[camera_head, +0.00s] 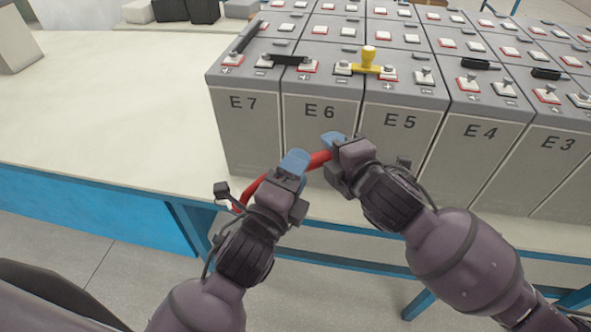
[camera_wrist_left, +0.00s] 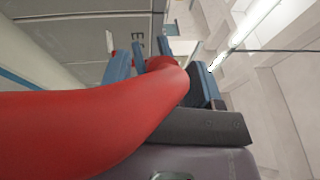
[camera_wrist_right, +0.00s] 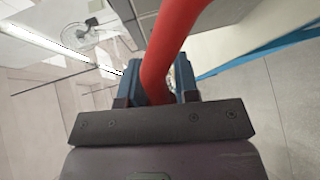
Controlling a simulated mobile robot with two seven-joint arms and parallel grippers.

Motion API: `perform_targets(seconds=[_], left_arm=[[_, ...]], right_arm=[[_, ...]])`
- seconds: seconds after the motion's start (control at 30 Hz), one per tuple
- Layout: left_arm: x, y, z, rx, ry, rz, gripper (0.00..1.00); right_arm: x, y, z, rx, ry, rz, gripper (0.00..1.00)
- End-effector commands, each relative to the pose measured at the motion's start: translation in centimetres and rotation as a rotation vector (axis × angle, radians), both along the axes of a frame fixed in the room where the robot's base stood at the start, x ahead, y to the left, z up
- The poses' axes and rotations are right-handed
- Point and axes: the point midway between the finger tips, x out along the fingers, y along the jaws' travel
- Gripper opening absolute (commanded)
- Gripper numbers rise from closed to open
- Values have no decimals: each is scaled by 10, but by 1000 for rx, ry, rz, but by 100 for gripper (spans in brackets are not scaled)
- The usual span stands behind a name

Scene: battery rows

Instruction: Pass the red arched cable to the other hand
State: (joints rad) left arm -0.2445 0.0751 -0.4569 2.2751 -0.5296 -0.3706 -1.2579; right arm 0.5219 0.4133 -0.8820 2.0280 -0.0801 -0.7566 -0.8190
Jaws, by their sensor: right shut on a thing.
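The red arched cable (camera_head: 319,160) runs between my two grippers in front of the battery row, held in the air. My right gripper (camera_head: 333,147) is shut on it near its right part; in the right wrist view the cable (camera_wrist_right: 165,50) passes between the blue fingers. My left gripper (camera_head: 293,165) is close beside it on the left, with the cable reaching past it to the lower left. In the left wrist view the cable (camera_wrist_left: 90,125) fills the foreground and runs between widely spread blue fingers, which look open. Parts of the cable are hidden behind both grippers.
Grey batteries labelled E7 (camera_head: 243,125), E6 and others stand in rows just behind the grippers. A yellow-handled bridge (camera_head: 367,62) and black bars sit on their terminals.

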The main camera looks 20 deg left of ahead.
Motion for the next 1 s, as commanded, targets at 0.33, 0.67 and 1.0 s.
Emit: perform_targets(seconds=[0.33, 0.67, 1.0], left_arm=[[0, 0, 0, 0, 0, 0, 5], [0, 0, 1, -1, -3, 0, 0], [0, 0, 1, -1, -3, 0, 0]], right_arm=[[0, 0, 1, 3, -2, 1, 0], [0, 0, 1, 1, -1, 1, 59], [-4, -3, 1, 0, 0, 0, 59]])
